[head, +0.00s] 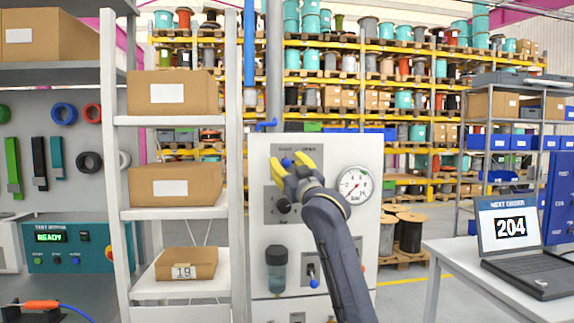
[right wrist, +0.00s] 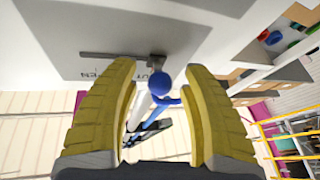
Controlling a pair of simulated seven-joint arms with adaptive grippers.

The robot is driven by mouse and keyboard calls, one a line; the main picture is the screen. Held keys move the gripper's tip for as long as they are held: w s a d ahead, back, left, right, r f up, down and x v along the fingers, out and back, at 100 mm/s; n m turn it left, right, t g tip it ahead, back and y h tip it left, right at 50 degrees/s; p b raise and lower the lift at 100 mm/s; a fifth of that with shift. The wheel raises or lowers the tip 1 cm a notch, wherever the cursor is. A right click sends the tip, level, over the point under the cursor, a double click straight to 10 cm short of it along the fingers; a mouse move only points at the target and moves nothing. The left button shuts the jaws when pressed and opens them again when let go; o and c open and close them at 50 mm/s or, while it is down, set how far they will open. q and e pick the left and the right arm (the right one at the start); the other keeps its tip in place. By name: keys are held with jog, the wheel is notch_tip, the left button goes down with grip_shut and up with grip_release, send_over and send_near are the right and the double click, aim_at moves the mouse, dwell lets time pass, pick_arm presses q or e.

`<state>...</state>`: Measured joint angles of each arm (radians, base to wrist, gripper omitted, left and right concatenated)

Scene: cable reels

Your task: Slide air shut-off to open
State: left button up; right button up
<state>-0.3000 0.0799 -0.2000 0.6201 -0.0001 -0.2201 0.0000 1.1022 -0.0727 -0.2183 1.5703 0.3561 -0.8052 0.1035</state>
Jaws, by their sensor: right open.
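The air shut-off is a slider with a round blue knob (head: 287,163) on the upper part of a pale panel (head: 262,240). In the right wrist view the blue knob (right wrist: 159,78) stands on a short stem by a grey slot, with partly hidden lettering beside it. My right gripper (head: 292,162) is at the knob, its yellow fingers on either side. In the right wrist view the gripper (right wrist: 160,72) is open, with gaps visible between the knob and both fingers. My left gripper is not in view.
A pressure gauge (head: 355,185) is right of the gripper. Below are a dark filter bowl (head: 276,270) and a blue-tipped toggle (head: 313,282). A shelf rack with cardboard boxes (head: 173,93) stands left. A laptop (head: 510,235) is on a table at right.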

grip_shut()
dwell(0.3)
dwell(0.3)
